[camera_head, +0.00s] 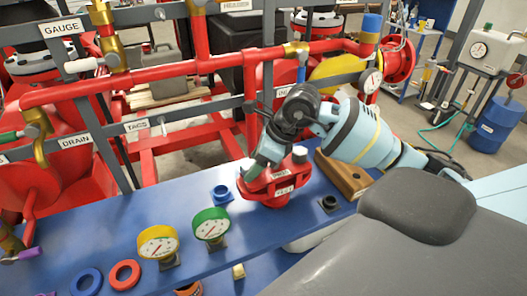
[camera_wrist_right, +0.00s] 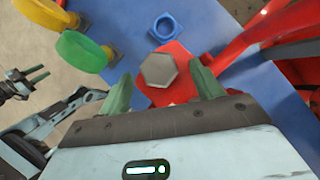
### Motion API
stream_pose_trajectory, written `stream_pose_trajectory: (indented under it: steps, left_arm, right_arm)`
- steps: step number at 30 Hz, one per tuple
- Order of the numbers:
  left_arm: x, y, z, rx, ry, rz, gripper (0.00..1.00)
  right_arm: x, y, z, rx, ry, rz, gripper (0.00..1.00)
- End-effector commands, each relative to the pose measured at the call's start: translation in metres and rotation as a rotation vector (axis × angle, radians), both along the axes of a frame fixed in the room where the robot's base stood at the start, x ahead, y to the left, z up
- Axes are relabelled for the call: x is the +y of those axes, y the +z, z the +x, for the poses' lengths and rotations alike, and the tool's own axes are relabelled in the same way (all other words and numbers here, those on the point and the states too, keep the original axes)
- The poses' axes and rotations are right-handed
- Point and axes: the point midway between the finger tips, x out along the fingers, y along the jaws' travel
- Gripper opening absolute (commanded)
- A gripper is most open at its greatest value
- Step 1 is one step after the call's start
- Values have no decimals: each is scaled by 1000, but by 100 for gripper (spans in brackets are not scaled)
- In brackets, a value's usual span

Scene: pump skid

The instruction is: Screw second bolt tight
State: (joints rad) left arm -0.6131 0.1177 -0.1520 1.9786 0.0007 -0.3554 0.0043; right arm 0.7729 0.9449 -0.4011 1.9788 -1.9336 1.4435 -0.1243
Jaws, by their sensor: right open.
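A red flanged part (camera_head: 284,184) with a small label stands on the blue bench. A grey hex bolt head (camera_wrist_right: 158,70) sits on the red part in the right wrist view. My right gripper (camera_wrist_right: 168,85) is open, with one green finger on each side of that head and visible gaps. In the head view my right gripper (camera_head: 255,172) points down at the red part's left side and hides that bolt. Another pale bolt head (camera_head: 300,153) shows on the red part's far right. My left gripper (camera_wrist_right: 42,80) shows small at the wrist view's left edge, fingers apart and empty.
The blue bench (camera_head: 130,226) holds a blue ring fitting (camera_head: 221,194), a green gauge (camera_head: 211,225), a yellow gauge (camera_head: 158,243), and a red ring (camera_head: 124,275). A wooden block (camera_head: 342,175) lies right of the red part. Red pipework (camera_head: 150,78) runs behind the bench.

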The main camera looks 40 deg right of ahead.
Motion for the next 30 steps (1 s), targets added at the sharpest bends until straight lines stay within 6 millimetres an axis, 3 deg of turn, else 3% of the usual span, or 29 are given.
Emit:
stream_pose_trajectory:
  steps: [6, 15, 26, 27, 30]
  left_arm:
    - [0, 0, 0, -1, 0, 1, 36]
    - [0, 0, 0, 0, 0, 1, 36]
    - [0, 0, 0, 1, 0, 2, 36]
    - [0, 0, 0, 1, 0, 2, 36]
    - [0, 0, 0, 1, 1, 1, 36]
  right_arm:
    - [5, -12, 5, -1, 1, 0, 66]
    - [5, -14, 6, -1, 0, -1, 64]
    - [5, -14, 6, -1, 0, -1, 17]
    - [5, -14, 6, -1, 0, -1, 37]
    - [5, -13, 6, -1, 0, -1, 24]
